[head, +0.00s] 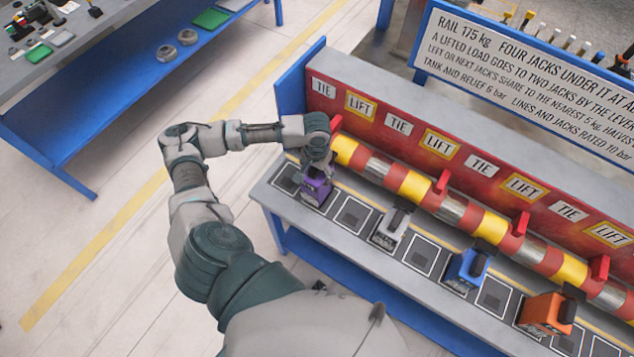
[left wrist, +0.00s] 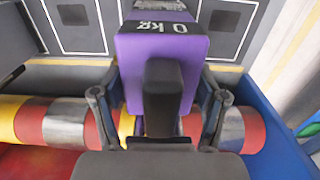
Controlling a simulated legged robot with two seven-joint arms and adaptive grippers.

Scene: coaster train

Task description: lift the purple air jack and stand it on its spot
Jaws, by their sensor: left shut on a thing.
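The purple air jack (head: 316,190) is at the left end of the bench's row of marked squares, upright or nearly so. My left gripper (head: 319,170) reaches down to it from above and is shut on it. In the left wrist view the jack's purple body (left wrist: 190,50) with a "0 kg" label sits between the two dark fingers of the left gripper (left wrist: 160,112). A black block at its middle faces the camera. Whether its base touches the bench cannot be told, as the body hides the surface beneath. My right gripper is not in view.
A grey jack (head: 391,229), a blue jack (head: 466,270) and an orange jack (head: 546,314) stand along the bench (head: 375,258). A red, yellow and silver rail (head: 413,187) runs behind them. A red panel (head: 380,118) carries TIE and LIFT labels. Empty squares flank the purple jack.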

